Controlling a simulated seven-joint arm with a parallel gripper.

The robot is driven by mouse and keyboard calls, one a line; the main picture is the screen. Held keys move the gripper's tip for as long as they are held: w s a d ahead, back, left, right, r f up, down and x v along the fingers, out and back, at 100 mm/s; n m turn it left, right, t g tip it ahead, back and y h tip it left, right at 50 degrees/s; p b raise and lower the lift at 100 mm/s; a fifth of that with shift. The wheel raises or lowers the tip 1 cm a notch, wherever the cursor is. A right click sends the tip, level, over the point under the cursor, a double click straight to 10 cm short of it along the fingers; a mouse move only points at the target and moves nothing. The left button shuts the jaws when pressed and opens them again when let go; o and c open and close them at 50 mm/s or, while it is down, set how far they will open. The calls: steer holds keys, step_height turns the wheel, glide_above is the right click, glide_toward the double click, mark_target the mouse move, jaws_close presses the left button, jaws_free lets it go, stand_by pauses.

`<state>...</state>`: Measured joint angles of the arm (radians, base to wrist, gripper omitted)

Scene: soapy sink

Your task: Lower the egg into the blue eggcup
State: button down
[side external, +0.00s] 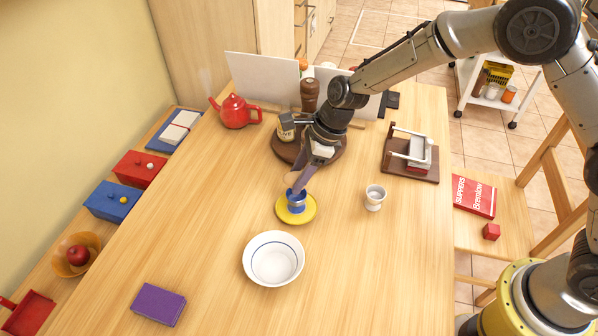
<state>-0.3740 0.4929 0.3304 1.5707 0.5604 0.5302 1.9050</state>
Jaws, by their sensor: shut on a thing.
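The blue eggcup (296,204) stands upright on a yellow saucer (283,217) near the middle of the table. My gripper (298,181) points down just above the eggcup, shut on the brown egg (291,180). The egg is partly hidden by the fingers. It is at or just over the cup's mouth; I cannot tell whether it touches the cup.
A white bowl (273,274) stands in front of the saucer, and a white eggcup (375,198) to the right. The table's front right is clear.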

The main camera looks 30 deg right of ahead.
steer(key=shift+f, duration=1.6)
stand_by(1.1)
steer(key=shift+c, duration=1.1)
jaws_free()
